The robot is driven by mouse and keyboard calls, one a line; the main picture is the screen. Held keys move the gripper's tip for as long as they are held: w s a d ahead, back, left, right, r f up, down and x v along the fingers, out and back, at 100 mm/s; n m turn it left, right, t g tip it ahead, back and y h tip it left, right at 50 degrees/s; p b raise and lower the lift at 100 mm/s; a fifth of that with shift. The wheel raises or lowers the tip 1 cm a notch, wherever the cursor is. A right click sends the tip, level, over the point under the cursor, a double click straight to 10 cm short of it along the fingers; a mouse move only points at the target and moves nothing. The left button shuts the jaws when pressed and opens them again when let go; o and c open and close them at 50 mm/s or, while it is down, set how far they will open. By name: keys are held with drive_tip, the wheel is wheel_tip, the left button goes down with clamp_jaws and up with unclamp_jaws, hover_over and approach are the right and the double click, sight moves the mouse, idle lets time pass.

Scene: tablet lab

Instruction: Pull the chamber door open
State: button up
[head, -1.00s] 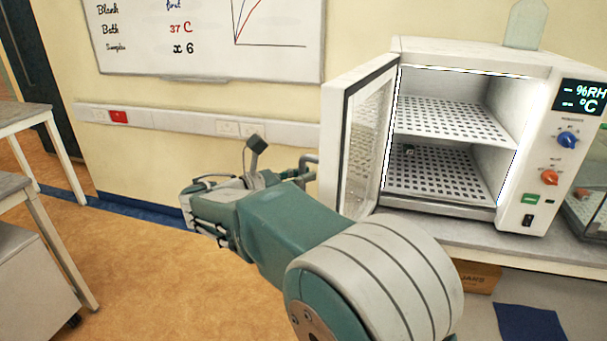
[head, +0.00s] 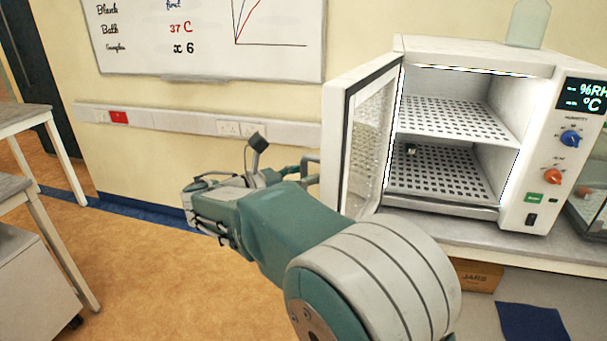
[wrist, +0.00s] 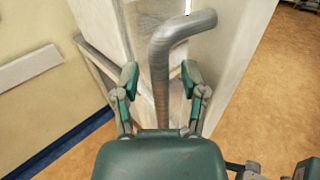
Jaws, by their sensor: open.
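The chamber (head: 520,150) stands on the bench at the right in the head view. Its door (head: 370,135) stands wide open, swung out to the left, and the inside shows. The bent grey bar handle (wrist: 163,75) is on the door's outer face in the wrist view. My gripper (wrist: 159,82) is open, with one finger on each side of the handle bar; I cannot tell whether either finger touches it. In the head view my gripper (head: 296,174) is at the door's left side, small and partly hidden by my arm.
Two perforated shelves are inside the chamber, with a small dark item (head: 411,149) on the lower one (head: 440,180). A bottle (head: 527,22) stands on top. A cardboard box (head: 478,275) is under the bench. Tables (head: 20,120) stand at the left; the floor between is clear.

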drive_tip(key=shift+a, duration=0.1)
drive_tip(key=v, duration=1.2)
